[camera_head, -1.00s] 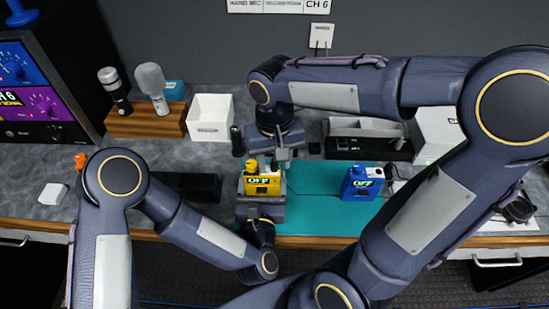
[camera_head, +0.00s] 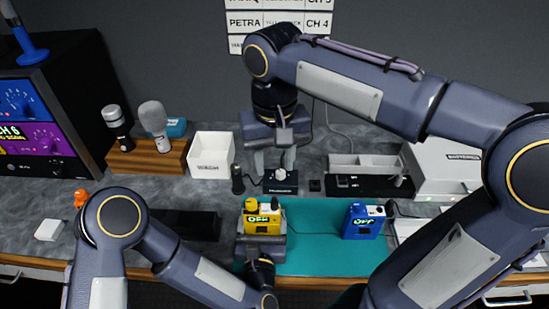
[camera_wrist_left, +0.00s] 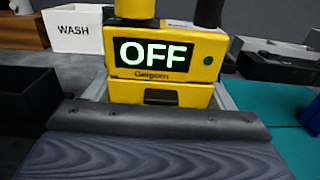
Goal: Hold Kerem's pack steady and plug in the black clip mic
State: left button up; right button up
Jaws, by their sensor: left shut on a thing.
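A yellow pack (camera_head: 263,222) stands at the left end of the teal mat, its screen reading OFF; it also shows in the left wrist view (camera_wrist_left: 160,92), where the small name under the screen is hard to read. My left gripper (camera_head: 262,243) is shut on its lower part from the front. A yellow piece and a black upright piece (camera_wrist_left: 210,12) rise from its top; I cannot tell whether the black piece is the clip mic's plug. My right gripper (camera_head: 275,160) is behind the pack and apart from it, fingers spread, above a small black box with a white top (camera_head: 281,182).
A blue pack (camera_head: 363,222) with an OFF screen stands right on the teal mat (camera_head: 312,262). Behind are a white WASH bin (camera_head: 211,155), a dark upright cylinder (camera_head: 237,180) and a compartment tray (camera_head: 365,167). A dark open tray (camera_head: 190,225) lies left.

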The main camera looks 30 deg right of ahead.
pick_arm(q)
jog(key=o, duration=1.1)
jog(key=shift+o, duration=0.2)
jog(key=shift+s, duration=0.1)
